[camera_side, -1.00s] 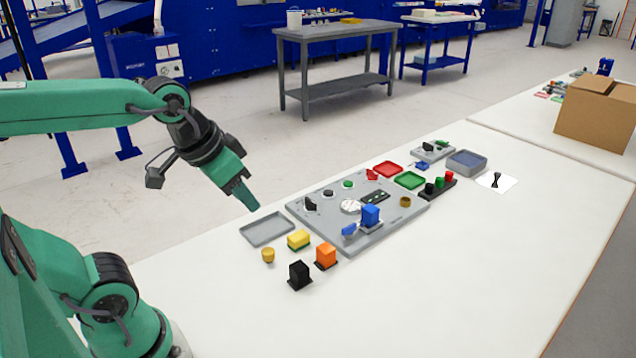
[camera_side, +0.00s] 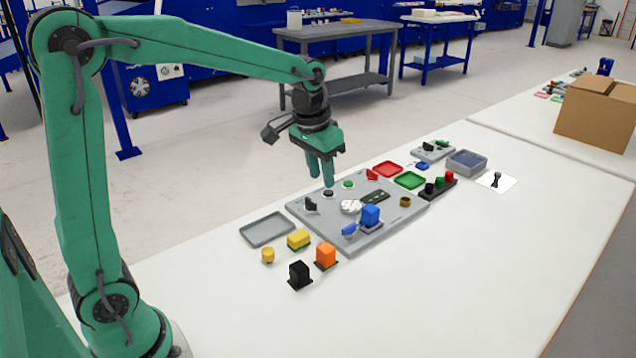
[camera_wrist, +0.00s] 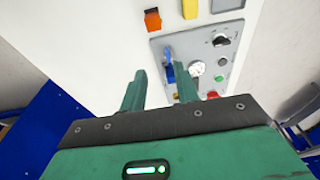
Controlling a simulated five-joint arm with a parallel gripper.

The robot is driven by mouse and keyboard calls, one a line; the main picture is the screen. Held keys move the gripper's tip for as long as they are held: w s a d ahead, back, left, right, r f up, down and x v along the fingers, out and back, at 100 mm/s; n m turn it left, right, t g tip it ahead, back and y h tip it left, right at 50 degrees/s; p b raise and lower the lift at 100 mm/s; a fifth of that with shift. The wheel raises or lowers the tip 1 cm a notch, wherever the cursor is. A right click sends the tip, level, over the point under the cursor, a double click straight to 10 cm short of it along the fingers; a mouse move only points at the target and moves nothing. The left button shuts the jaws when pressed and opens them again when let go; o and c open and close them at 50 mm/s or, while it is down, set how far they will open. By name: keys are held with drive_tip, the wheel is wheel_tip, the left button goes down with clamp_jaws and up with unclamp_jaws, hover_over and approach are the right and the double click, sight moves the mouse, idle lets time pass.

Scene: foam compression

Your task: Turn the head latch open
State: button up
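The grey panel (camera_side: 325,228) lies flat on the white table. A blue block (camera_side: 371,214) stands on its front part, with a small blue lever (camera_side: 349,230) to its left. I cannot tell for certain which part is the head latch. In the wrist view the blue parts (camera_wrist: 169,70) overlap at the panel's left edge, seen between my fingers. My gripper (camera_side: 321,181) points down above the back of the panel, clear of it. In the wrist view my gripper (camera_wrist: 164,72) has its fingers apart with nothing held.
The panel also carries a white dial (camera_side: 350,206), a black knob (camera_side: 310,204) and a red part (camera_side: 372,174). Orange (camera_side: 325,256), yellow (camera_side: 299,239) and black (camera_side: 300,275) blocks stand in front. A grey tray (camera_side: 267,229) lies left. The table's front right is clear.

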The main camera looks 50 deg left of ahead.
drive_tip(key=g, duration=0.2)
hover_over(349, 226)
wheel_tip(349, 226, down, 11)
drive_tip(key=shift+r, duration=0.15)
drive_tip(key=shift+f, duration=3.9)
clamp_jaws()
